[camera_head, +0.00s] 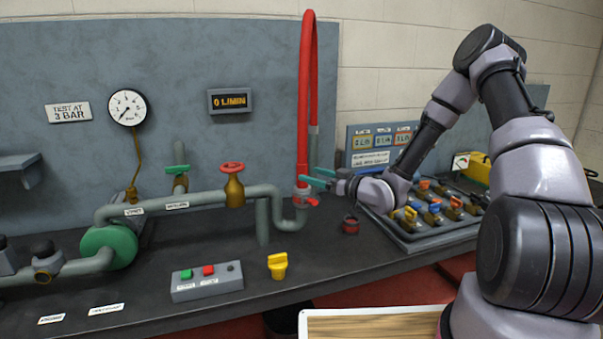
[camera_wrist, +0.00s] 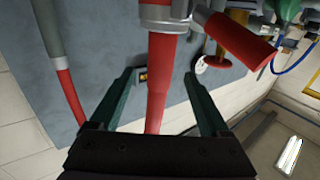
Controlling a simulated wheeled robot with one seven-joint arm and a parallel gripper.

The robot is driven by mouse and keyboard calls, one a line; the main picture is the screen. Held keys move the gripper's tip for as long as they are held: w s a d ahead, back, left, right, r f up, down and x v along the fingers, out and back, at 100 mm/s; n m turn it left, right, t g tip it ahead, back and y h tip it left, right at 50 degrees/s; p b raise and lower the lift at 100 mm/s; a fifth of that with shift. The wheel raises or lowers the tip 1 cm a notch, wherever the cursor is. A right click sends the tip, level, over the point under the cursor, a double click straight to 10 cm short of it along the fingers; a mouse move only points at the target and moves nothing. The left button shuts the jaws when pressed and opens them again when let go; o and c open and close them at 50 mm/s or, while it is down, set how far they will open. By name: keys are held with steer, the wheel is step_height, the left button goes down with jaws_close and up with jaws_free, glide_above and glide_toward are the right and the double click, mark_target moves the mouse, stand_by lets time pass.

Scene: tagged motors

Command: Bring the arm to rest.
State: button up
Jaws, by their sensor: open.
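My arm reaches in from the right in the head view. My gripper (camera_head: 310,178) has teal fingers pointing left, at the lower end of a red hose (camera_head: 306,90), just above a pipe coupling with a red lever (camera_head: 311,201). In the wrist view my gripper (camera_wrist: 158,74) is open, with its fingers apart on either side of the red hose (camera_wrist: 158,85). A gap shows beside the hose. I cannot tell how deep the hose lies between the fingers or whether either touches it.
The hose loops high above the bench (camera_head: 370,267). Grey pipework with a red-wheeled brass valve (camera_head: 234,188) stands to the left. A button box (camera_head: 207,281) and yellow knob (camera_head: 277,266) sit in front. A tray (camera_head: 425,239) of coloured-handled parts lies under my forearm.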

steer(key=v, duration=0.3)
steer(key=d+r+m+g+h, duration=0.1)
steer(key=d+r+m+h, duration=0.3)
steer(key=d+r+h, duration=0.65)
steer(key=s+d+r+m+g+h, duration=0.1)
steer(key=s+d+r+m+h, duration=0.35)
steer(key=s+d+r, duration=0.4)
steer(key=s+r+m+g+y, duration=0.1)
steer(key=s+r+m, duration=0.2)
steer(key=s, duration=0.6)
steer(key=s+a+r+m+g+y, duration=0.1)
steer(key=s+r+m+y, duration=0.1)
steer(key=s, duration=0.8)
step_height(320, 180, up, 2)
steer(key=shift+s+a+r+m, duration=0.25)
steer(key=shift+a+m, duration=0.1)
steer(key=shift+m, duration=0.2)
steer(key=shift+c, duration=0.3)
